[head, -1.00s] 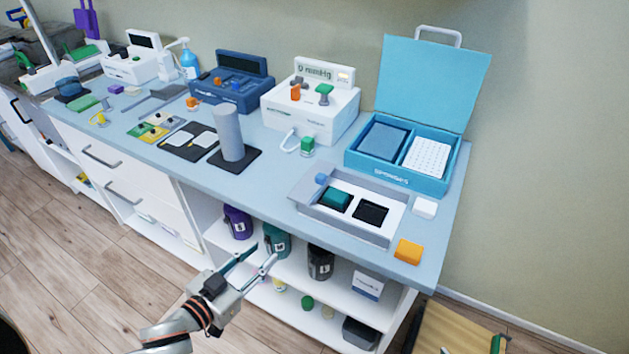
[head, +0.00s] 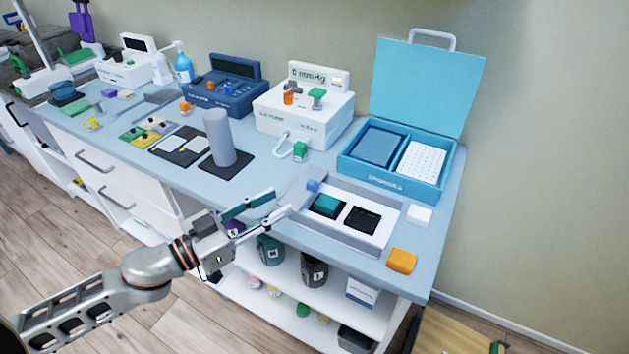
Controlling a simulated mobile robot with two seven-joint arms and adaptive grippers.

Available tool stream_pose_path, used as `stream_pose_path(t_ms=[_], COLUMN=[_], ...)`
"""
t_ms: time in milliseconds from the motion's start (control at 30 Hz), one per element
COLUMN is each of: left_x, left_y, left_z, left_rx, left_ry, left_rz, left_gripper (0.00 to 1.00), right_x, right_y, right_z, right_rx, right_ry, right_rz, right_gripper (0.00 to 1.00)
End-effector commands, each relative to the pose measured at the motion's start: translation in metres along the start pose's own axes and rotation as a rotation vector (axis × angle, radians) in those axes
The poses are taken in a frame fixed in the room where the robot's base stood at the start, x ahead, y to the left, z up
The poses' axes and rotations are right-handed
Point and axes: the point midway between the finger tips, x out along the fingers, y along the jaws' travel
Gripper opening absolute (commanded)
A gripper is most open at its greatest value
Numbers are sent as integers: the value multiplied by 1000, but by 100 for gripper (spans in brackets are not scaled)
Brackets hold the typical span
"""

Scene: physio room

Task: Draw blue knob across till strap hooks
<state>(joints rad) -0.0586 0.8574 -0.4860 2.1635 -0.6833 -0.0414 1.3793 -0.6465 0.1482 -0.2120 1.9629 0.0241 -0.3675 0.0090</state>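The small blue knob (head: 312,185) sits at the back left corner of a grey and white tray (head: 383,242) on the counter. A teal block (head: 328,206) and a black block (head: 362,219) lie in the tray's recess. I cannot make out a strap or a hook at this size. My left gripper (head: 281,202) is at the counter's front edge, left of the tray, with its two fingers apart and nothing between them. It is short of the knob and not touching it. My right gripper is out of view.
A teal open case (head: 443,193) stands behind the tray. A white device (head: 300,118) with a green-ended hose is behind to the left. A grey cylinder (head: 219,138) stands on a dark mat further left. An orange block (head: 401,261) and a white block (head: 419,215) lie right of the tray.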

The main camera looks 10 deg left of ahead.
Motion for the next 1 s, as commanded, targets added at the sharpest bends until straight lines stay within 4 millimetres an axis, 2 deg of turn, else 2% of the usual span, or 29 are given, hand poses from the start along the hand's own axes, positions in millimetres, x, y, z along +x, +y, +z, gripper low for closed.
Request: stream_pose_path(t_ms=[200,633,800,1000], left_x=[28,90,104,108], left_y=[0,0,0,0], left_z=[-4,-2,-1,0], left_rx=[2,2,1,0], left_ry=[4,3,1,0], left_rz=[0,0,0,0], left_gripper=[32,32,32,32], right_x=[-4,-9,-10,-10], right_y=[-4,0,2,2], right_z=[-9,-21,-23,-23], right_rx=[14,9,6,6], right_ry=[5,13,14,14], right_rz=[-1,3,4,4], right_gripper=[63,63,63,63])
